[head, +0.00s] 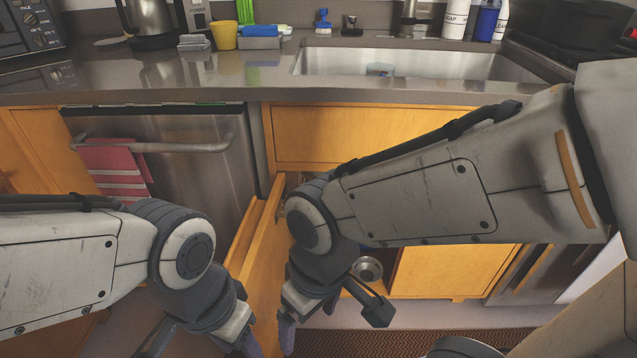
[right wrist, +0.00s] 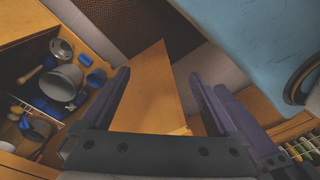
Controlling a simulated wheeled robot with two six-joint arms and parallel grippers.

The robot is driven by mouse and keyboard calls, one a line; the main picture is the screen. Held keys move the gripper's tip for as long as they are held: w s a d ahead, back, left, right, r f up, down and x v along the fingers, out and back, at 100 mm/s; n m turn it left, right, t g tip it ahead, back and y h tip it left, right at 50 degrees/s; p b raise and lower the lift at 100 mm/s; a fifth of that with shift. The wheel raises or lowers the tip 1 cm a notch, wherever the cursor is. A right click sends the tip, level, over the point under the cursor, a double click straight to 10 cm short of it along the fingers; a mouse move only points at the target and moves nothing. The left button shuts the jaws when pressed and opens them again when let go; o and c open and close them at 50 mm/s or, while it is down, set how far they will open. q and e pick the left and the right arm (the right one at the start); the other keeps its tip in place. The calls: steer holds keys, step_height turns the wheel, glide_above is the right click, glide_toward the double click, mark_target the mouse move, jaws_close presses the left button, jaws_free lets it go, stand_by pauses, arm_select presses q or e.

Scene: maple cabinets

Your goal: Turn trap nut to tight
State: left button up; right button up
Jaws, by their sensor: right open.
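I cannot make out the trap nut in either view; my right arm hides much of the cabinet below the sink (head: 420,65). My right gripper (head: 306,322) points down in front of that open cabinet. In the right wrist view its two fingers (right wrist: 158,74) are apart, with the wooden cabinet door (right wrist: 152,95) showing between and beyond them; I cannot tell whether they touch it. My left gripper (head: 240,338) is at the bottom of the head view, cut off by the frame edge, so its opening does not show.
The open door (head: 262,275) stands out from the cabinet between my two arms. A round metal item (head: 367,269) shows inside the cabinet. Pans and blue items (right wrist: 66,82) lie in a compartment at left in the right wrist view. A dishwasher (head: 190,165) with a red towel (head: 112,168) is at left.

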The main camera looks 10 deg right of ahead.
steer(key=w+d+f+m+t+b, duration=0.2)
steer(key=w+d+f+b, duration=0.3)
steer(key=w+f+b, duration=0.5)
steer(key=w+d+f+m+t+b, duration=0.15)
steer(key=w+d+f+b, duration=0.45)
steer(key=f, duration=0.7)
steer(key=w+d+r+n+t+h+b, duration=0.1)
steer(key=w+d+n+t+h+b, duration=0.1)
steer(key=w+n, duration=0.5)
steer(key=w+d+r+n+t+h+b, duration=0.2)
steer(key=w+d+n+t, duration=0.3)
steer(key=w, duration=1.2)
steer(key=w+d+r+n+t+h+b, duration=0.1)
steer(key=w+d+n+t+h+b, duration=0.1)
steer(key=w+n+t, duration=0.4)
steer(key=shift+w+d+r+n+t+b, duration=0.3)
steer(key=shift+w+d+n, duration=0.85)
steer(key=shift+w, duration=1.9)
steer(key=shift+a+f+n, duration=0.1)
steer(key=shift+a+n, duration=0.2)
steer(key=shift+a, duration=0.05)
steer(key=shift+c, duration=0.3)
